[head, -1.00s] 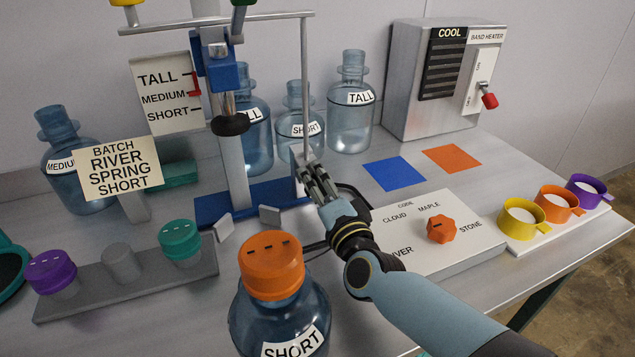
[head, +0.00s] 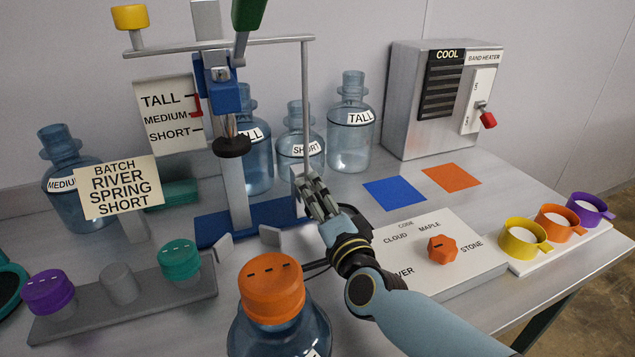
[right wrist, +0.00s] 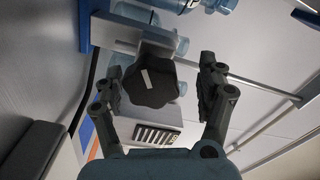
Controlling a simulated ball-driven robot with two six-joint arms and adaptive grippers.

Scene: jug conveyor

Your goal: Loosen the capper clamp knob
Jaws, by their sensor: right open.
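The capper (head: 218,75) is a blue press on a grey column over a blue base (head: 205,232), left of centre in the head view. A black lobed knob (right wrist: 150,84) with a white mark shows in the right wrist view. My right gripper (right wrist: 172,80) is open, with one finger to each side of the knob in that view. I cannot tell whether a finger touches it. In the head view, the right gripper (head: 312,190) is right of the capper column, and I cannot make out the knob there. My left gripper is not in view.
An orange-capped jug (head: 272,290) stands in front. Several blue jugs, including one marked TALL (head: 350,140), stand behind. A code panel (head: 470,262) with an orange knob lies right of my gripper. A cap rack (head: 120,300) is at left, and cups (head: 523,245) at right.

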